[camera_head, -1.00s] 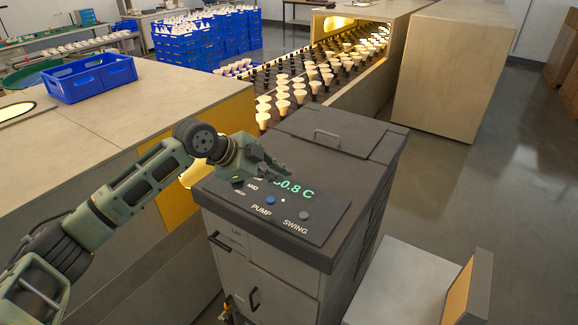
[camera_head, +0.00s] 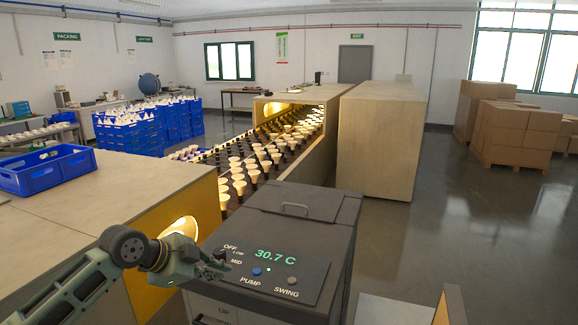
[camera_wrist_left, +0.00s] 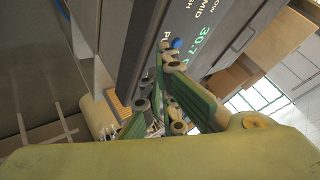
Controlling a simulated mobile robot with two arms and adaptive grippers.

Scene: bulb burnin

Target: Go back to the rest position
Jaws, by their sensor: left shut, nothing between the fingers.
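My left gripper (camera_head: 216,268) is at the left edge of the grey cooler unit's top, beside its control panel (camera_head: 262,272). Its fingers are shut with nothing between them; the left wrist view shows the green fingers (camera_wrist_left: 168,88) close together in front of the panel. The panel reads 30.7 C, with OFF, LOW and MID marks, a blue PUMP button (camera_head: 257,271) and a grey SWING button (camera_head: 292,281). The fingers appear apart from the buttons. The knob is hidden or unclear behind the gripper. My right gripper is not in view.
A conveyor (camera_head: 235,205) full of bulbs runs back into a lit tunnel (camera_head: 290,104). A worktop (camera_head: 120,190) with a blue crate (camera_head: 45,170) lies left. A low box (camera_head: 390,309) stands at the front right. The floor (camera_head: 470,230) on the right is clear.

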